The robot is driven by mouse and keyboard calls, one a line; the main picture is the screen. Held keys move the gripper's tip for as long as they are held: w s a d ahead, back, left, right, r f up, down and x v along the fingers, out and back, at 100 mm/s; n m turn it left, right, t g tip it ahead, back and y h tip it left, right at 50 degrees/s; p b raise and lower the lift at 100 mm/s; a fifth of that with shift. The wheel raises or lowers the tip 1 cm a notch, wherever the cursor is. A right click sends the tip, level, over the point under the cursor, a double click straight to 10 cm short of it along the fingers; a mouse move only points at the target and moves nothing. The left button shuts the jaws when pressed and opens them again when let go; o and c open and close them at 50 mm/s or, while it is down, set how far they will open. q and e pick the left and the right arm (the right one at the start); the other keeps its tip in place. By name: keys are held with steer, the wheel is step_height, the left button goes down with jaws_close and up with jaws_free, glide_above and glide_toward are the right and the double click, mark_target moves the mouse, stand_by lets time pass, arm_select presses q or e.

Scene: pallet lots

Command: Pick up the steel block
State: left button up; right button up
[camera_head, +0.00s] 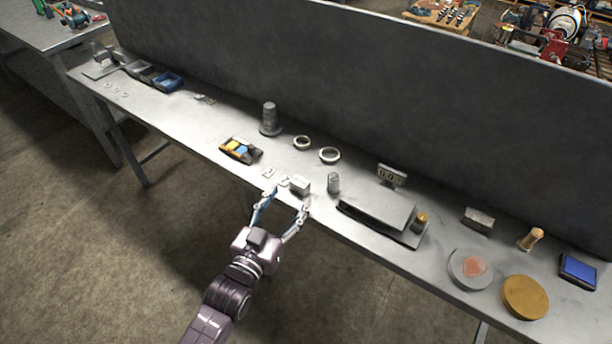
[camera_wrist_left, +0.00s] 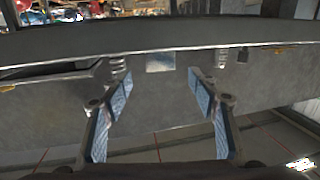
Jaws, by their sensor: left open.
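A small light-grey steel block (camera_head: 301,184) lies on the bench near its front edge. In the left wrist view the block (camera_wrist_left: 160,61) shows pale and square, just beyond the fingertips and centred between them. My left gripper (camera_head: 287,199) is open at the bench's front edge, with its fingers pointing at the block. In the left wrist view the blue-padded fingers (camera_wrist_left: 160,82) stand wide apart with nothing between the pads. My right gripper is not in view.
A knurled cylinder (camera_head: 333,183) stands just right of the block, then a grey scale (camera_head: 378,208). Small white tags (camera_head: 268,172) lie to the left, beside a colourful tray (camera_head: 240,150). Another grey block (camera_head: 479,218) lies farther right. A dark panel (camera_head: 330,90) runs behind.

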mark_target(300, 181)
arm_select(q)
steer(key=shift+w+d+f, duration=0.1)
steer(key=shift+w+d, duration=0.25)
steer(key=shift+w, duration=0.3)
steer(key=shift+w+d, duration=0.35)
steer(key=shift+w, duration=0.3)
steer(key=x, duration=0.4)
steer(key=shift+w+p, duration=0.1)
steer(key=shift+p, duration=0.3)
jaws_close()
